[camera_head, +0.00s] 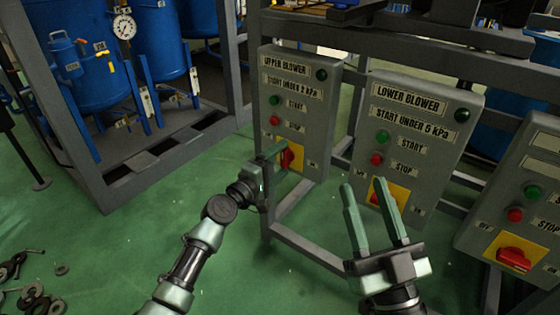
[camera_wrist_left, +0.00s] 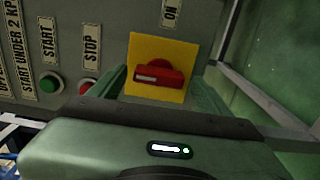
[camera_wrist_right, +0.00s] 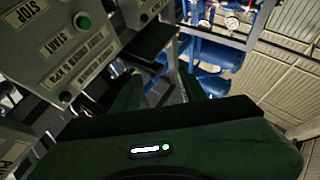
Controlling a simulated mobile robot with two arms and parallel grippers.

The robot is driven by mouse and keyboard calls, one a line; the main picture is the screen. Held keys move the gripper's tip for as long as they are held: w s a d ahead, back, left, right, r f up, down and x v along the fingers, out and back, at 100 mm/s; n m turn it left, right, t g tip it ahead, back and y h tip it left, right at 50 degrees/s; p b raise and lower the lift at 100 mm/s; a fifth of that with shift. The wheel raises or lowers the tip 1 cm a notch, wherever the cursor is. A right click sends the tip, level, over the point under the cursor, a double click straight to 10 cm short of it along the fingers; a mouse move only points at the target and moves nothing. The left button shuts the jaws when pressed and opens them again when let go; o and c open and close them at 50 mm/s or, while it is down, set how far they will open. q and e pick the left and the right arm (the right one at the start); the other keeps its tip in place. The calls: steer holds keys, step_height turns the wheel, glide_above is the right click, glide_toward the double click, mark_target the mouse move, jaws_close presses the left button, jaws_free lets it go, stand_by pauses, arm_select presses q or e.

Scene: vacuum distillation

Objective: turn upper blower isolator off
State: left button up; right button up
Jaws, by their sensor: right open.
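The upper blower panel (camera_head: 298,90) is a grey box with a green start button, a red stop button and, low down, the upper blower isolator (camera_head: 287,158), a red handle on a yellow plate. In the left wrist view the isolator handle (camera_wrist_left: 158,76) lies upright relative to the panel, with a white mark on its upper end. My left gripper (camera_head: 273,156) is at the isolator, its open fingers on either side of the yellow plate, with a visible gap to the handle. My right gripper (camera_head: 368,186) is open and empty in front of the lower blower panel.
The lower blower panel (camera_head: 420,125) stands to the right, its isolator partly hidden by my right gripper. A third panel (camera_head: 520,200) is at the right edge. A grey frame (camera_head: 330,255) carries the panels. Blue tanks (camera_head: 85,50) stand back left. Loose metal rings lie on the green floor.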

arm_select(q)
steer(key=shift+s+a+r, duration=0.1)
steer(key=shift+s+a, duration=0.05)
steer(key=shift+a, duration=0.05)
steer(key=p+v, duration=0.2)
steer(key=v, duration=0.5)
steer(key=shift+s, duration=0.15)
arm_select(e)
step_height(320, 180, down, 9)
steer(key=w+g+h, duration=0.1)
steer(key=w+g, duration=0.1)
steer(key=g, duration=0.3)
steer(key=shift+w+d+r+h, duration=0.2)
steer(key=shift+w+d+h, duration=0.1)
steer(key=shift+h, duration=0.1)
